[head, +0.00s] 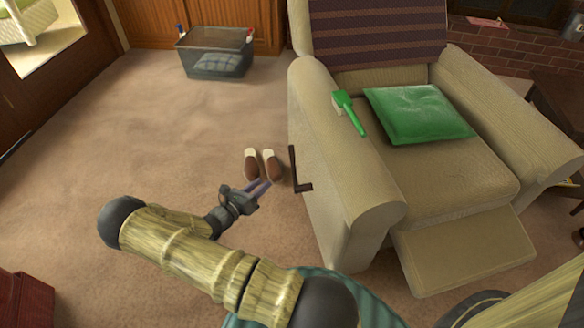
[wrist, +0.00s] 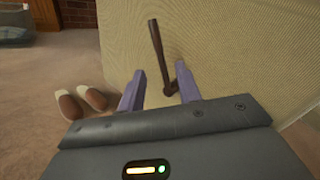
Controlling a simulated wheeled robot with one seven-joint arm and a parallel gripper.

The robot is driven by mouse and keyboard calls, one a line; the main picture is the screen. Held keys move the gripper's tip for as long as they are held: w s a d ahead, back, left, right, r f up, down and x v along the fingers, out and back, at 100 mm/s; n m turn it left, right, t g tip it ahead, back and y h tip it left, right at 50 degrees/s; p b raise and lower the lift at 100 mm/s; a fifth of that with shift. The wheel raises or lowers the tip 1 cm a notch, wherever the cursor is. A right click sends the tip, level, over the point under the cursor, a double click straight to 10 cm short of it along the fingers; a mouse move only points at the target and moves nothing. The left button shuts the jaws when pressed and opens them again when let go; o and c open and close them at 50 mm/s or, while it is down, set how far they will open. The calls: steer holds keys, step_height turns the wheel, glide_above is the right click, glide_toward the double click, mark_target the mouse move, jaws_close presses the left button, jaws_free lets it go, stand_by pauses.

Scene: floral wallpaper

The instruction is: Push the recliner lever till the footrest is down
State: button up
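The beige recliner (head: 345,185) stands at the right in the head view, with its footrest (head: 465,250) raised and sloping out at the front. The dark brown lever (head: 294,170) is on the side of the chair that faces my arm. In the wrist view the lever (wrist: 158,45) stands up against the beige side panel, slightly tilted, with a bend at its lower end. My gripper (head: 262,187) is open and points at the lever. In the wrist view its two purple fingers (wrist: 160,88) are apart, with the lever's lower end seen between them. I cannot tell whether they touch it.
Brown and white slippers (head: 262,164) lie on the carpet just beyond my gripper. A green brush (head: 349,111) lies on the recliner's armrest and a green cushion (head: 418,113) on its seat. A clear bin (head: 215,53) stands by the cabinet.

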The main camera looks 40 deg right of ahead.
mark_target(290, 159)
steer(key=shift+w+f+n+t, duration=0.25)
steer(key=shift+n+t, duration=0.05)
steer(key=b+x, duration=0.6)
steer(key=x, duration=1)
steer(key=shift+s+d, duration=0.1)
steer(key=shift+d, duration=0.05)
steer(key=shift+d+r, duration=0.1)
steer(key=shift+d, duration=0.45)
jaws_close()
